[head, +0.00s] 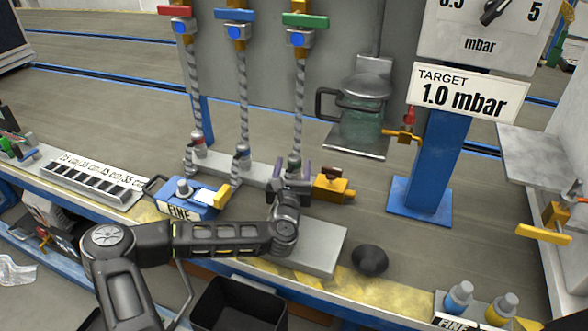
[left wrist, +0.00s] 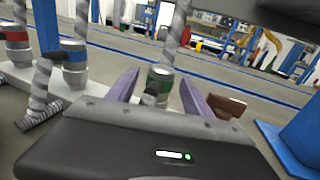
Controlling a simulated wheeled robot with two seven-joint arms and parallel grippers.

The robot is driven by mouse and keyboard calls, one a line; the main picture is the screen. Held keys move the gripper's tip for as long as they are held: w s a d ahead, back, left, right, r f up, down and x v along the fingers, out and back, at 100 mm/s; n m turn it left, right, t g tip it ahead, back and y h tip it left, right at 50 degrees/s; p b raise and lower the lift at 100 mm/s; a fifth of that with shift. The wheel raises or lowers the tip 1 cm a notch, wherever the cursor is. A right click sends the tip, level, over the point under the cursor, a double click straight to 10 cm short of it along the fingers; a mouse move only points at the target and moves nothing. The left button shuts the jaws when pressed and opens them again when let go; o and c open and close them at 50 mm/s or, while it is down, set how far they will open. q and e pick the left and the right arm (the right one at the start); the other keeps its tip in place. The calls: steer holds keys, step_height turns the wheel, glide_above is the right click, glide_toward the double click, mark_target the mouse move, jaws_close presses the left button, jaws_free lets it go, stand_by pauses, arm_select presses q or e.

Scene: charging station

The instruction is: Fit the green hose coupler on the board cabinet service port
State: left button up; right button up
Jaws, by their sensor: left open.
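The green-banded hose coupler (head: 294,163) sits upright in the right end of the grey holder bar, at the foot of the hose under the green valve. In the left wrist view the coupler (left wrist: 160,82) stands between two purple fingers. My left gripper (head: 292,172) is open around it, with a finger on each side; in the left wrist view the gripper (left wrist: 158,92) shows gaps beside the coupler. I cannot tell which brass fitting is the board cabinet service port; one fitting (head: 555,216) is on the white cabinet at the right. My right gripper is not in view.
Red (head: 198,140) and blue (head: 242,152) couplers stand left in the same bar (head: 220,168). A brass valve (head: 333,184) is close right of my gripper. A blue post (head: 436,160) stands right.

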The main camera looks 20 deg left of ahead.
arm_select(q)
steer(key=shift+w, duration=0.1)
steer(key=shift+c, duration=0.3)
jaws_close()
stand_by(0.7)
